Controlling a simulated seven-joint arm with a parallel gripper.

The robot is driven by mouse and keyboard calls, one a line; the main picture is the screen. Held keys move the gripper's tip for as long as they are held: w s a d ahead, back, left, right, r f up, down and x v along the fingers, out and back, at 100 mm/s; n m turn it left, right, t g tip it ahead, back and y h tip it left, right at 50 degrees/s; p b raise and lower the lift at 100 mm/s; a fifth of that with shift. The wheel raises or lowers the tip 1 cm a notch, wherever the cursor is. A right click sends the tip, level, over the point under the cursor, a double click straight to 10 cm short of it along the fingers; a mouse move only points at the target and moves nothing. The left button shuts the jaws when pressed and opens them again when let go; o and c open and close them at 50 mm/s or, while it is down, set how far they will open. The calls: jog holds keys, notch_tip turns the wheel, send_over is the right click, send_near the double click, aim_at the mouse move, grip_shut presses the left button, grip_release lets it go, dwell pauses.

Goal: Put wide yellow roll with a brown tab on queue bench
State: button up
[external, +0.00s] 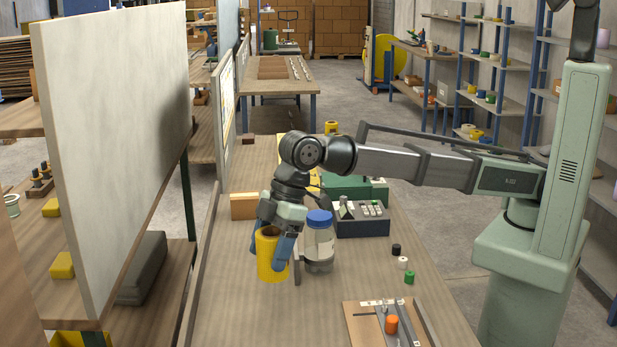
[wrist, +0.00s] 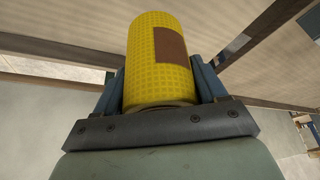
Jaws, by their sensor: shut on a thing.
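The wide yellow roll (external: 268,256) is held upright between the blue fingers of my gripper (external: 277,244), over the left part of the near wooden bench (external: 250,318). I cannot tell whether its bottom touches the bench. In the wrist view the yellow roll (wrist: 152,62) fills the gap between the fingers, with its brown tab (wrist: 171,46) facing the camera. My gripper (wrist: 158,92) is shut on it. Which surface is the queue bench is not marked; another wooden bench (external: 255,87) stands farther back.
A clear jar with a blue lid (external: 319,240) stands close right of the roll. Small black, white and green rolls (external: 409,278) and a wooden fixture with an orange piece (external: 391,324) lie to the right. A tall grey panel (external: 115,150) stands left. The bench's front left is clear.

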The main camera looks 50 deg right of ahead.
jog(key=w+d+r+m, duration=0.1)
jog(key=w+d, duration=0.4)
jog(key=w, duration=0.3)
jog(key=w+d+r+m+t, duration=0.1)
jog(key=w+d, duration=0.5)
jog(key=w, duration=0.2)
jog(key=w+d+r+m, duration=0.1)
jog(key=w+d+r, duration=0.1)
jog(key=w+d, duration=0.5)
jog(key=w+d+m+t+h, duration=0.1)
jog(key=w+d+m, duration=0.3)
jog(key=w+d, duration=1.65)
jog(key=w+d+m+t+h, duration=0.15)
jog(key=w+d, duration=0.25)
jog(key=d, duration=1)
jog(key=w+d+m+g, duration=0.15)
jog(key=w+d, duration=0.25)
jog(key=d, duration=1.1)
jog(key=s+d+m+t+h, duration=0.1)
jog(key=d+m+t, duration=0.15)
jog(key=d, duration=2.35)
jog(key=shift+m+g, duration=0.45)
jog(key=shift+s+a+f, duration=0.1)
jog(key=shift+f, duration=4.95)
jog(key=shift+a+f, duration=0.1)
jog(key=shift+f, duration=4.95)
jog(key=shift+f, duration=0.1)
